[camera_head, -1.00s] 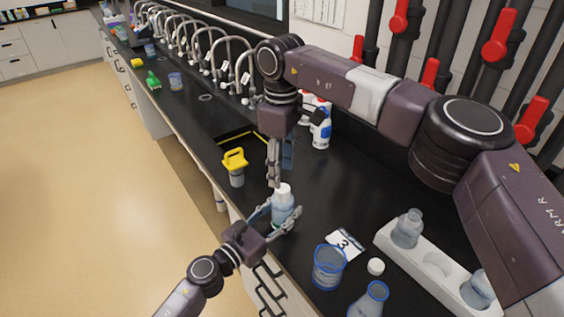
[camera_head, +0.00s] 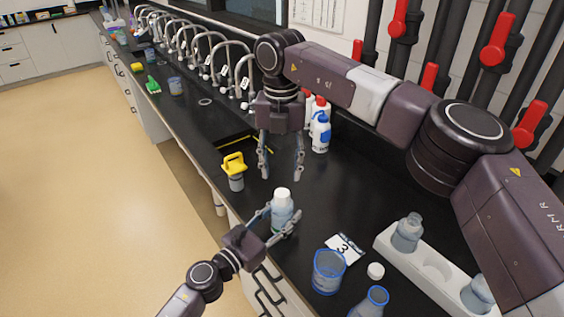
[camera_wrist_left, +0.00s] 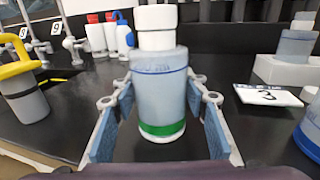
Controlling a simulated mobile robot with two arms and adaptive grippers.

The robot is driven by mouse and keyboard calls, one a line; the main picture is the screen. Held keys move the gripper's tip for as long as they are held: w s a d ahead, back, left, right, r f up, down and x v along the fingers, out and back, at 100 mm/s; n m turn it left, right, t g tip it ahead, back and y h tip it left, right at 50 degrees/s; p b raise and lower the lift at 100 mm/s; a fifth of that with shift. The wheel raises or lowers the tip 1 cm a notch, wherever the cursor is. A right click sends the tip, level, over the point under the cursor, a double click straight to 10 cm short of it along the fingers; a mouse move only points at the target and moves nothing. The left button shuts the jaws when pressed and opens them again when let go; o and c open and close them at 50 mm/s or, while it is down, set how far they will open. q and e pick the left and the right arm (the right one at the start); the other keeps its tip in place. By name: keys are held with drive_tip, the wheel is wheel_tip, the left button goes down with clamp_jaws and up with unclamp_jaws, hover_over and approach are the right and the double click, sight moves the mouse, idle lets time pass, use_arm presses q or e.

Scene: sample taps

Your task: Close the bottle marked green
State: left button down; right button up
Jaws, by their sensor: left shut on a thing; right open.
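The bottle marked green (camera_head: 281,212) is pale and translucent, and stands upright near the counter's front edge. Its green band (camera_wrist_left: 162,130) shows near the base in the left wrist view. A white cap (camera_head: 282,193) sits straight on its top, also seen in the left wrist view (camera_wrist_left: 156,18); I cannot tell how tight it is. My left gripper (camera_head: 284,215) is shut on the bottle's body, one finger on each side. My right gripper (camera_head: 281,174) is open and empty, pointing down just above the cap, apart from it.
A loose white cap (camera_head: 376,271) lies by a card marked 3 (camera_head: 344,248). A blue-rimmed beaker (camera_head: 328,272), a flask (camera_head: 370,302) and a white rack (camera_head: 388,238) with bottles stand right. A yellow-handled item (camera_head: 235,171) is left; wash bottles (camera_head: 320,132) stand behind, before the taps.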

sight(282, 192)
drive_tip(key=n, duration=0.5)
drive_tip(key=shift+r+n, duration=0.25)
drive_tip(key=shift+n, duration=0.15)
drive_tip(key=n, duration=0.3)
drive_tip(key=shift+r+n, duration=0.15)
drive_tip(key=shift+n, duration=0.15)
drive_tip(key=n, duration=0.3)
drive_tip(key=shift+r+n, duration=0.1)
drive_tip(key=shift+n, duration=0.2)
drive_tip(key=n, duration=0.4)
drive_tip(key=shift+d+r, duration=0.1)
drive_tip(key=shift+r, duration=0.1)
drive_tip(key=shift+f, duration=4.05)
